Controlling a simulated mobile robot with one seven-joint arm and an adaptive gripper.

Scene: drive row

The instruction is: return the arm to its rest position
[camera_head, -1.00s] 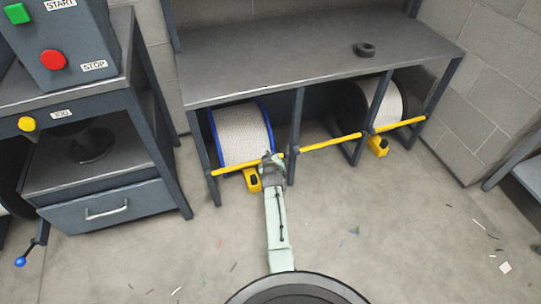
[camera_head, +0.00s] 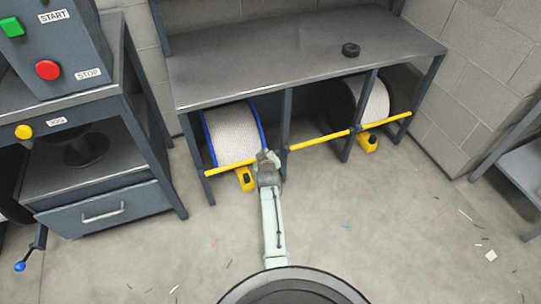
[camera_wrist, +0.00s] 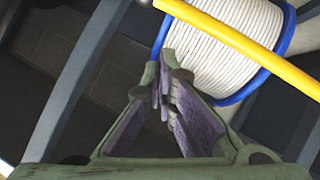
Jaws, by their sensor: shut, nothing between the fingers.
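My gripper (camera_head: 267,158) is stretched forward from my base, in front of the left bay under the grey bench, close to the yellow bar (camera_head: 322,142). In the wrist view my gripper (camera_wrist: 164,75) has its fingers together with nothing between them. Beyond the fingertips are the yellow bar (camera_wrist: 235,42) and a blue-rimmed reel of white cable (camera_wrist: 222,50). The same reel (camera_head: 232,135) sits in the left bay in the head view. I cannot tell the exact gap between the fingertips and the bar.
The grey bench (camera_head: 290,62) carries a small black ring (camera_head: 351,50). A second reel (camera_head: 375,103) is in the right bay. A control box (camera_head: 50,50) stands on the left cabinet. The floor (camera_head: 390,220) is mostly clear, with scraps at right.

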